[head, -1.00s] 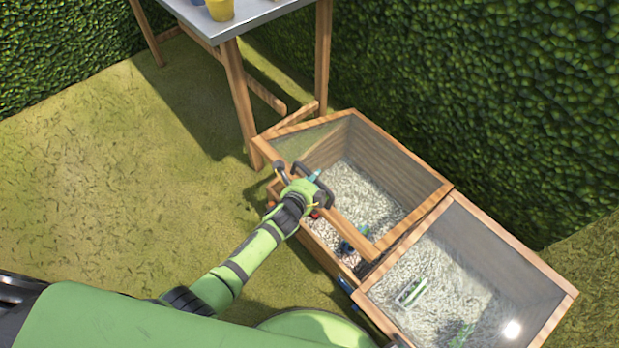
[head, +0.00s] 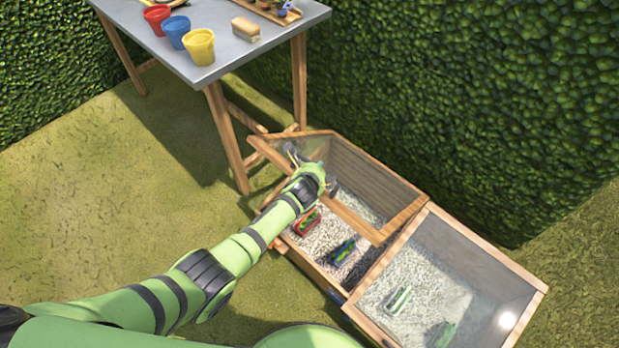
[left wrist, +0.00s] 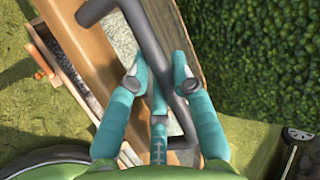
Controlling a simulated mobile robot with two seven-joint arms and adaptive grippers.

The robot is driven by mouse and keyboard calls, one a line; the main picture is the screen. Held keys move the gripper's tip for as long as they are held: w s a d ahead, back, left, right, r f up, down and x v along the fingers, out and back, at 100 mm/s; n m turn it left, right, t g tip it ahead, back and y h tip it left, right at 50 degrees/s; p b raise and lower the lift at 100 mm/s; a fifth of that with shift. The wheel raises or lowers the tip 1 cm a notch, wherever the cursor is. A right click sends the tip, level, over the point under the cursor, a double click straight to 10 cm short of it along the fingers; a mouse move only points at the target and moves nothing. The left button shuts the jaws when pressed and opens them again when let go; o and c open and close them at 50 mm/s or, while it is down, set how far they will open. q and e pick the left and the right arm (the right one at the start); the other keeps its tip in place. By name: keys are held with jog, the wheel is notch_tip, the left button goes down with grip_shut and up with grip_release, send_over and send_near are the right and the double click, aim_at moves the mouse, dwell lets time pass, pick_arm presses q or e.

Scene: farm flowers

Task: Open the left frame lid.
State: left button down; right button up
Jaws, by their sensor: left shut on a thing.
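The left frame lid (head: 353,219), a wooden frame with a clear pane, is tilted up above the left frame box (head: 312,262). Its front bar stands clear of the box rim, and its back edge is at the hedge side. My left gripper (head: 312,169) is at the middle of the front bar, shut on the dark grey lid handle (head: 291,150). In the left wrist view, the teal fingers of the gripper (left wrist: 160,74) are around the bent handle bar (left wrist: 151,47). The fingers partly hide the handle. My right gripper is not in view.
The right frame lid (head: 529,286) lies closed beside it. Red (head: 306,222) and blue (head: 343,252) items sit on gravel in the left box. A grey-topped table (head: 225,55) with pots stands behind left. A hedge (head: 480,120) borders the back. Grass is open at left.

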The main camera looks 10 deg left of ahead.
pick_arm(q)
jog(key=shift+w+d+r, duration=0.7)
jog(key=shift+d+r, duration=0.05)
jog(key=shift+r, duration=0.25)
jog(key=c, duration=1)
grip_release()
jog(key=shift+c, duration=0.2)
jog(key=shift+a, duration=0.1)
jog(key=shift+a, duration=0.1)
jog(key=shift+s, duration=0.15)
jog(key=shift+s+r, duration=0.15)
jog(key=shift+r, duration=0.05)
jog(key=v, duration=1.1)
jog(key=shift+s, duration=0.2)
